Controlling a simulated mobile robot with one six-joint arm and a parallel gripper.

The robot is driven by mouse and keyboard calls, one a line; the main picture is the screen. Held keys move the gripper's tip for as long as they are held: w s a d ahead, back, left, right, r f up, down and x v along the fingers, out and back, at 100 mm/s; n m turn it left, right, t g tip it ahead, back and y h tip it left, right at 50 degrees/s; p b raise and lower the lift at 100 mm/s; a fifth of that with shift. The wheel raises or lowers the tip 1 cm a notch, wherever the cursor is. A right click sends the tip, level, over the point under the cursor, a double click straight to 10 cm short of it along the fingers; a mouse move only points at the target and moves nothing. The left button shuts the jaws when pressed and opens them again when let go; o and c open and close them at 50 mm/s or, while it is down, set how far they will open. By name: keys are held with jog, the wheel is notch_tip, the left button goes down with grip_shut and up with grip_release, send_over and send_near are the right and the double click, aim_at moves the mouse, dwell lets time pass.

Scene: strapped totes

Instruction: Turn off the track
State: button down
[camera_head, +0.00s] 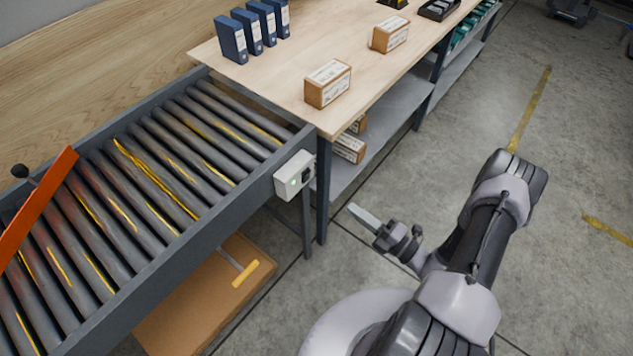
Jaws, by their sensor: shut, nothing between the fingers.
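The track is a roller conveyor (204,259) with grey rollers that runs from the lower left up to the workbench. A small white control box (294,176) is fixed on its side rail near the bench end. The box has a lit green light and a dark knob or switch on its right part. My gripper (364,215) is shut and empty, in the open space to the right of and below the box, apart from it. Its fingers point up and left, toward the conveyor.
A wooden workbench (350,45) holds cardboard boxes (328,84) and blue binders (231,40). Its dark leg stands between the control box and my arm. An orange bar (38,208) crosses the conveyor at left. A cardboard piece (190,310) lies below.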

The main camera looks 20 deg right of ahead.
aim_at(307, 175)
jog(key=b+x, duration=0.3)
jog(key=x, duration=1)
jog(key=shift+a, duration=0.15)
jog(key=shift+w+a+r, duration=0.15)
jog(key=shift+w+a, duration=0.05)
jog(key=shift+w, duration=0.2)
jog(key=shift+w+a+r, duration=0.1)
